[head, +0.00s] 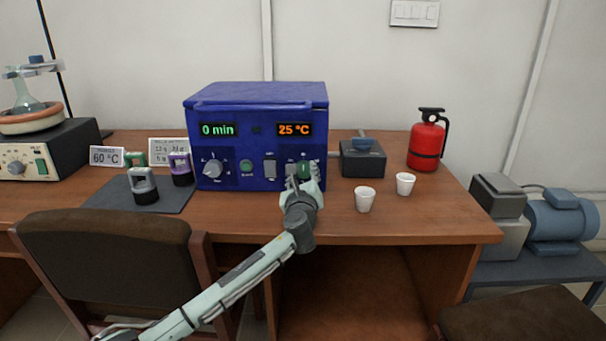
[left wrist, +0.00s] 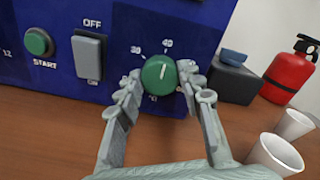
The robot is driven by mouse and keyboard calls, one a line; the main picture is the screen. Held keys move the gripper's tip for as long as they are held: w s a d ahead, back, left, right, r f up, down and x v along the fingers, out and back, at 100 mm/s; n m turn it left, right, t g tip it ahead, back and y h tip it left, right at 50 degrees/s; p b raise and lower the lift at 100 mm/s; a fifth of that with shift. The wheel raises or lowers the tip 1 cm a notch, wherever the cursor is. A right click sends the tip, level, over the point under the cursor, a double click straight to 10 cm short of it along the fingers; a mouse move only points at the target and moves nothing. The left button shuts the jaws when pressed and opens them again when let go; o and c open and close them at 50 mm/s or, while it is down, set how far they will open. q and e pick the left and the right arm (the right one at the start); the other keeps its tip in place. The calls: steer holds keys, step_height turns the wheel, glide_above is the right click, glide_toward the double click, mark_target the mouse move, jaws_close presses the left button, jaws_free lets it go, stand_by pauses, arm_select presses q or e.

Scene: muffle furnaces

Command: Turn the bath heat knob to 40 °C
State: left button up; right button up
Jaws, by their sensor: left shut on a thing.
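The blue bath unit (head: 256,140) stands on the wooden desk with a green 0 min display and an orange display reading 25 °C (head: 294,129). Its round green heat knob (left wrist: 159,74) has a white pointer line, directed up toward the 40 mark in the left wrist view; 30 is at its upper left. My left gripper (head: 303,181) is at the lower right of the unit's front. In the left wrist view its fingers (left wrist: 163,84) are shut on the knob, one on each side. The lower dial marks are partly hidden. My right gripper is not in view.
An OFF-marked rocker switch (left wrist: 89,57) and green START button (left wrist: 38,42) are left of the knob. Two white cups (head: 365,199) stand to the right, before a dark box (head: 362,158) and red extinguisher (head: 427,143). A chair (head: 105,262) stands in front at left.

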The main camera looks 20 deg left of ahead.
arm_select(q)
steer(key=o, duration=1.2)
steer(key=shift+c, duration=0.2)
steer(key=v, duration=1.2)
steer(key=shift+d, duration=0.1)
